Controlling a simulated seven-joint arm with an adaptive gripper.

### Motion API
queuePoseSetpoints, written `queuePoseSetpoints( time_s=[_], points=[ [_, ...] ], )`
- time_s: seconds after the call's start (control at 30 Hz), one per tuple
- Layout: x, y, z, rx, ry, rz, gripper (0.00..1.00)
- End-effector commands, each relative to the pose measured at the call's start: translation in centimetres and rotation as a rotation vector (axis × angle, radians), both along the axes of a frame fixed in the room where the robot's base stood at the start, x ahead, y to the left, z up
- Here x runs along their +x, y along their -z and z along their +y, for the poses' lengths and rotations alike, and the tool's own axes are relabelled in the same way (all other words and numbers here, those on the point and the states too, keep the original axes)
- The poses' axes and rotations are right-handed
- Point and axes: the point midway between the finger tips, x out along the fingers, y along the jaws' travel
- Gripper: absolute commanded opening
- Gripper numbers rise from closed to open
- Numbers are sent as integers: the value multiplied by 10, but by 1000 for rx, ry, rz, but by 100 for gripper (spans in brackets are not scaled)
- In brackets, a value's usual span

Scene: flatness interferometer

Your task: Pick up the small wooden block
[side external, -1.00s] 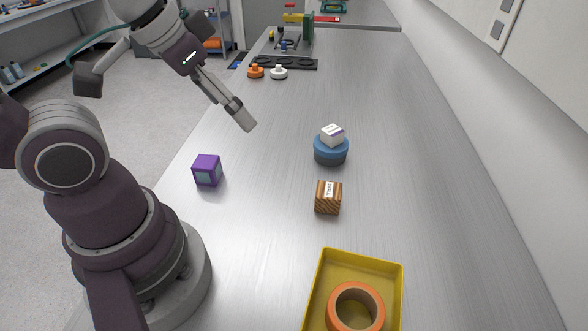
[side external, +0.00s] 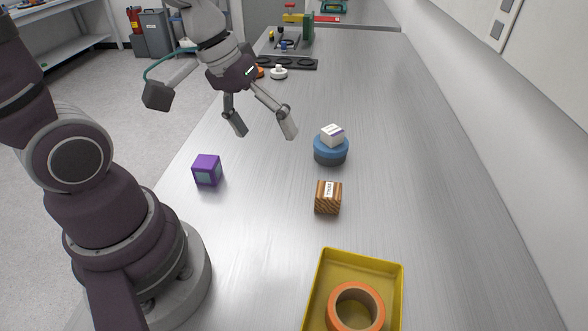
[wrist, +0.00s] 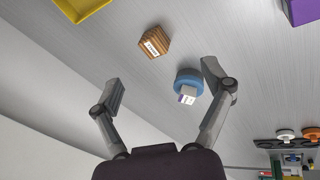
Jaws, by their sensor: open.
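The small wooden block (side external: 328,198) is brown and striped with a white label. It sits on the metal bench between the blue round piece and the yellow tray. It also shows in the wrist view (wrist: 154,42), above and between my fingertips. My gripper (side external: 264,127) is open and empty, held above the bench. In the side view it is up and to the left of the wooden block, well apart from it. In the wrist view my gripper (wrist: 162,85) has its fingers spread wide, with the blue round piece near the right finger.
A blue round piece (side external: 331,154) carries a white box (side external: 332,134) just behind the block. A purple cube (side external: 207,170) stands to the left. A yellow tray (side external: 399,290) holding an orange ring (side external: 373,318) is in front. The bench right of the block is clear.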

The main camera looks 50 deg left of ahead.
Motion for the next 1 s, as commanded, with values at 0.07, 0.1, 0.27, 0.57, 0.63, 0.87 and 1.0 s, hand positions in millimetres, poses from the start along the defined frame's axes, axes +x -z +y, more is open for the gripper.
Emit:
queuePoseSetpoints(
  time_s=[0.07, 0.1, 0.27, 0.57, 0.63, 0.87, 1.0],
  points=[
    [11, 25, 2, -167, -170, 98, 79],
    [17, 36, 2, -262, -265, 142, 79],
    [34, 79, 5, -684, -691, 320, 79],
    [46, 119, 21, -1357, -1313, 577, 79],
    [47, 121, 22, -1415, -1360, 598, 79],
    [72, 137, -6, -1433, -1369, 612, 79],
    [83, 144, -19, -1432, -1369, 611, 79]
  ],
)
